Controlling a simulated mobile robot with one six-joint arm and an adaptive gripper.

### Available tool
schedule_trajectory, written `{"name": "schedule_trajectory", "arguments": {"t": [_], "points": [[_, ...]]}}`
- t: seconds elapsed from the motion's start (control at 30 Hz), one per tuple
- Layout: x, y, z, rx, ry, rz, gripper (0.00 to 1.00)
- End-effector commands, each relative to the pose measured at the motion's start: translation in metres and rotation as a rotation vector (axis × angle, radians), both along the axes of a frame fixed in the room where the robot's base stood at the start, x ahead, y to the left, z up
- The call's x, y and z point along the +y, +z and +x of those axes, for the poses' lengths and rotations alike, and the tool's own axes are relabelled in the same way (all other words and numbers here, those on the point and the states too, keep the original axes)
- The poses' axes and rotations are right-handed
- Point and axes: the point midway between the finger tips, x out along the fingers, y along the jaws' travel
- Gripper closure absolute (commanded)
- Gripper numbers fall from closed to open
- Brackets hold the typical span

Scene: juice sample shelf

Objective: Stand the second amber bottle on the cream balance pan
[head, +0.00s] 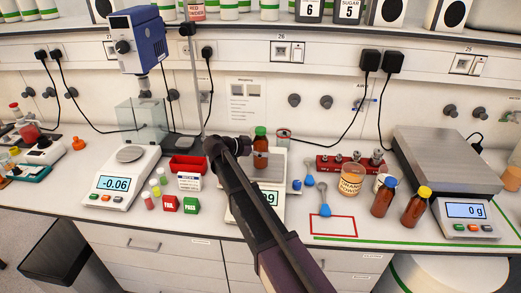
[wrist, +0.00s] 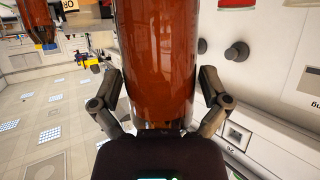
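An amber bottle with a green cap (head: 261,150) stands upright over the middle balance, whose pale pan (head: 276,160) shows partly behind it. I cannot tell whether its base touches the pan. My gripper (head: 236,147) is at the bottle's left side. Two more amber bottles, one blue-capped (head: 384,197) and one yellow-capped (head: 416,206), stand at the right.
The right balance (head: 447,160) reads 0 g. The left balance (head: 128,156) reads -0.06. A red-outlined rectangle (head: 334,225) on the counter is mostly bare.

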Motion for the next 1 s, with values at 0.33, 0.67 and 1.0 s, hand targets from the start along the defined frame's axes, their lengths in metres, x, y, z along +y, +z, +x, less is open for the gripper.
{"name": "schedule_trajectory", "arguments": {"t": [0.33,0.67,1.0], "points": [[-0.001,0.0,0.0,0.0,-0.001,0.0,0.0],[0.01,0.01,-0.006,0.0,0.0,0.0,0.0],[0.051,0.031,-0.031,0.0,0.0,0.0,0.0]]}}
